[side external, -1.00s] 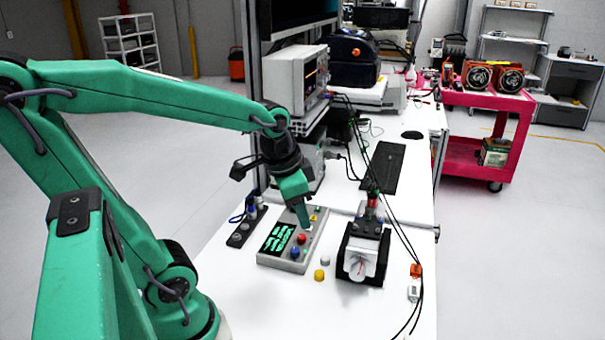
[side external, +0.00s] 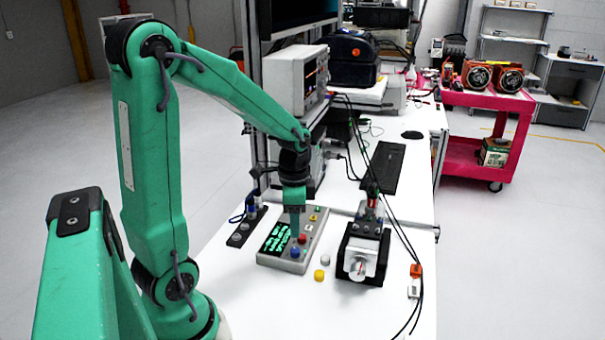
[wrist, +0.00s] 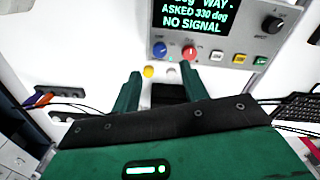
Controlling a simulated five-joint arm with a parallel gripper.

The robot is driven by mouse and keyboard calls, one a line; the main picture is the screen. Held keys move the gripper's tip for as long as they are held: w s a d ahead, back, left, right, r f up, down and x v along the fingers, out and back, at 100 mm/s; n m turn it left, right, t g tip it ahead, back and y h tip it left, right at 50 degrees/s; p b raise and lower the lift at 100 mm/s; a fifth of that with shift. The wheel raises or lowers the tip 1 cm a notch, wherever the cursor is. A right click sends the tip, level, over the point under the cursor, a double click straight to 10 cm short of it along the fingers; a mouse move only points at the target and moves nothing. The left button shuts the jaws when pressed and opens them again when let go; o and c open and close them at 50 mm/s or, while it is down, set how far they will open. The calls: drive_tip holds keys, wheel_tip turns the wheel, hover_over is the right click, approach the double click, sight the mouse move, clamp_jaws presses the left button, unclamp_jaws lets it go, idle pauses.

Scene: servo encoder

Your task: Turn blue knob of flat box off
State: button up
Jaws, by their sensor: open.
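The flat grey box (side external: 308,233) lies on the white bench with a dark screen of green text (side external: 276,238). In the wrist view the screen (wrist: 205,12) reads "WAY", "ASKED 330 deg" and "NO SIGNAL". The blue knob (side external: 295,253) sits at the box's near end; it also shows in the wrist view (wrist: 159,49). The red knob (wrist: 189,52) is beside it. My gripper (wrist: 160,76) points down over the box, close to these two knobs. Its fingers are apart with nothing between them. Contact with a knob cannot be told.
A black device with a silver front (side external: 361,264) stands right of the box. A dark strip (side external: 241,232) lies left of the box. Cables run along the right; the near bench is clear.

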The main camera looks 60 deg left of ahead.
sight(295, 250)
drive_tip(key=shift+f, duration=0.1)
drive_tip(key=shift+f, duration=3.75)
clamp_jaws()
